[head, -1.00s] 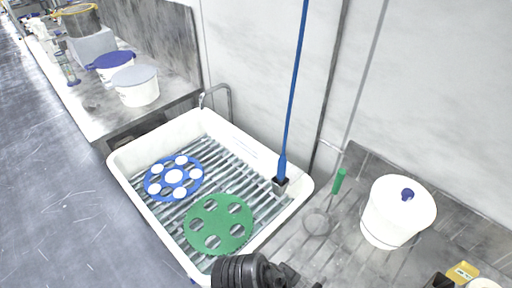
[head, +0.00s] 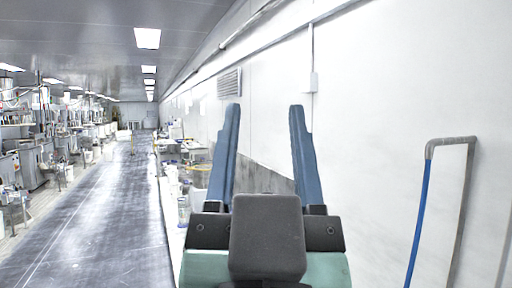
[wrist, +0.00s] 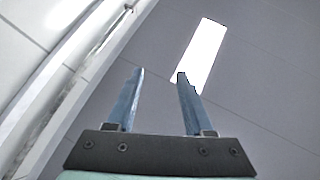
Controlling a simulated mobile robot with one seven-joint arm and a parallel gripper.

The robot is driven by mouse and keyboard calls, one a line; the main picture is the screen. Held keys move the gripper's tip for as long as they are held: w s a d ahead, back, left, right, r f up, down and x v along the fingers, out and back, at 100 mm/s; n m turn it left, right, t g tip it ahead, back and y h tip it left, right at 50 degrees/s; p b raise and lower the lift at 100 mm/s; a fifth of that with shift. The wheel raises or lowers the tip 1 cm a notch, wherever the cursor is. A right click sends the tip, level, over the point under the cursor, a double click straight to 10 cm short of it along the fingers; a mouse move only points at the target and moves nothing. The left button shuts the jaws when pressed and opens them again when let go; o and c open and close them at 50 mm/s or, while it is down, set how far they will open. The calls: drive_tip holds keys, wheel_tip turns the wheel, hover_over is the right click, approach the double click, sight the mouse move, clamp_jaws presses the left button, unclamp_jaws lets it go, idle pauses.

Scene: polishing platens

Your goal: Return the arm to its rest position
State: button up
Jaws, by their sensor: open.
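My gripper (head: 262,112) is raised upright in front of the head camera, its two blue fingers wide apart and pointing up. Nothing is between the fingers. In the wrist view, my gripper (wrist: 158,75) also points up at the ceiling, open and empty, with a lit ceiling panel (wrist: 201,52) behind the right finger. The sink, the green disc and the blue disc are out of view now.
A white wall (head: 390,90) runs along the right, with a blue hose (head: 418,220) hanging from a grey pipe (head: 452,143). A long aisle floor (head: 110,220) lies clear on the left. Benches with equipment (head: 35,150) line its far side.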

drive_tip(key=s+r, duration=0.1)
drive_tip(key=s+r+t+y, duration=0.1)
drive_tip(key=shift+s+a+r+n, duration=0.2)
drive_tip(key=shift+a+r+n, duration=0.1)
drive_tip(key=shift+a+n, duration=0.1)
wheel_tip(320, 180, down, 5)
drive_tip(key=b, duration=0.4)
drive_tip(key=shift+w+r, duration=0.1)
drive_tip(key=shift+r, duration=0.1)
